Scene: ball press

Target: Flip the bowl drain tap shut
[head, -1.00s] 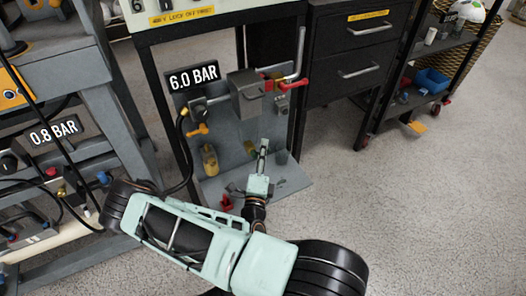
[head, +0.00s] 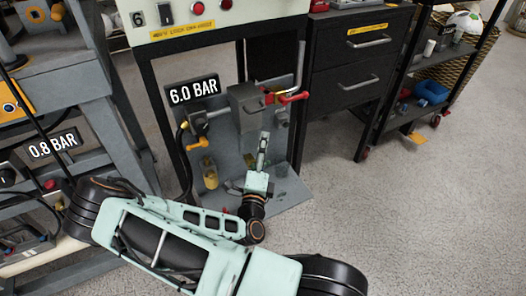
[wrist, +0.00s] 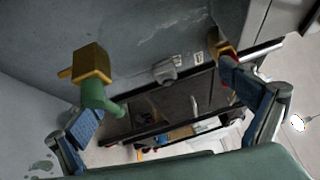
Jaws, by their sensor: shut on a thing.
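My gripper (head: 264,138) points up just below the grey box on the press panel in the head view. In the wrist view, my gripper (wrist: 165,108) has its two blue-padded fingers well apart. The tap, a brass-yellow block (wrist: 92,64) with a green lever (wrist: 98,97), is at the left fingertip, and the lever meets that finger. My gripper bears on this tap; the exact contact is unclear. The right fingertip is by a small yellow and red part (wrist: 222,48).
A 6.0 BAR sign (head: 194,91), an orange-yellow handle (head: 198,144) and a red lever (head: 292,98) surround the grey box (head: 242,120). A yellow part (head: 210,176) sits lower left. Black drawers (head: 352,85) stand at right. The floor (head: 410,220) there is clear.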

